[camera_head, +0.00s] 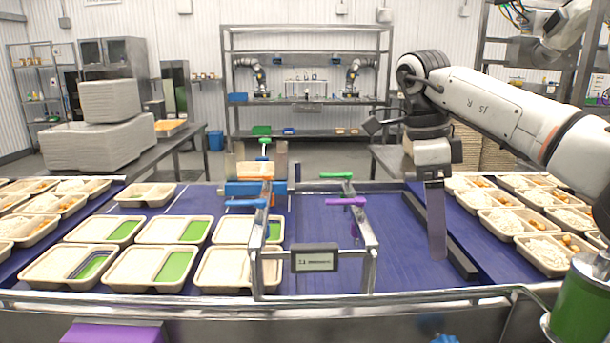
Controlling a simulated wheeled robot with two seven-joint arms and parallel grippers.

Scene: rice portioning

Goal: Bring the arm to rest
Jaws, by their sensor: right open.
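My right arm (490,108) comes in from the right and reaches over the conveyor area. My right gripper (436,250) hangs pointing down beside the dark divider, to the right of the metal frame. It is open, and I see nothing held in it. One long flat finger shows; the other is hidden behind it or too overlapped to tell. My left gripper is not in view.
A metal frame (367,255) stands mid-belt, with green (336,175), purple (346,201) and blue (245,203) handles around it. Several compartment trays (182,265) lie left; several filled trays (541,255) lie right. The blue belt (400,270) between is bare.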

